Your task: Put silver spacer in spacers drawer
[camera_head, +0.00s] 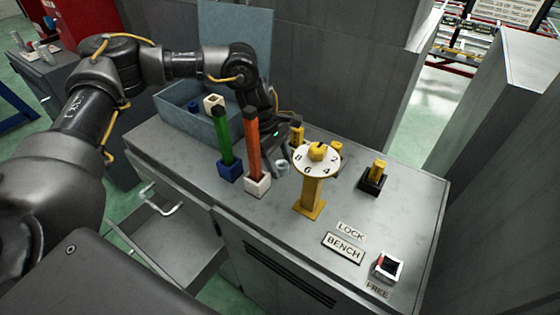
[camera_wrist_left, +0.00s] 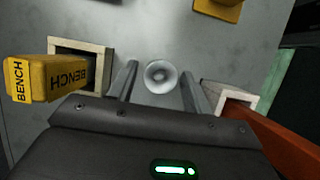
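The silver spacer, a small round ring, lies on the grey bench top (camera_head: 395,215), behind the orange post; it shows in the head view (camera_head: 282,166) and the left wrist view (camera_wrist_left: 160,77). My left gripper (camera_wrist_left: 160,72) is open and points down at it. The spacer sits between the two fingers, with a gap on each side. In the head view the gripper (camera_head: 280,155) is partly hidden behind the orange post. An open, empty-looking drawer (camera_head: 180,240) with a handle juts from the bench front at lower left; I see no label on it. My right gripper is not in view.
A green post (camera_head: 223,135) in a blue socket and an orange post (camera_head: 254,145) in a white socket stand close to the gripper. A yellow BENCH block (camera_wrist_left: 45,78) is beside it. A numbered dial (camera_head: 316,160) stands to the right. A blue-grey bin (camera_head: 205,130) is behind.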

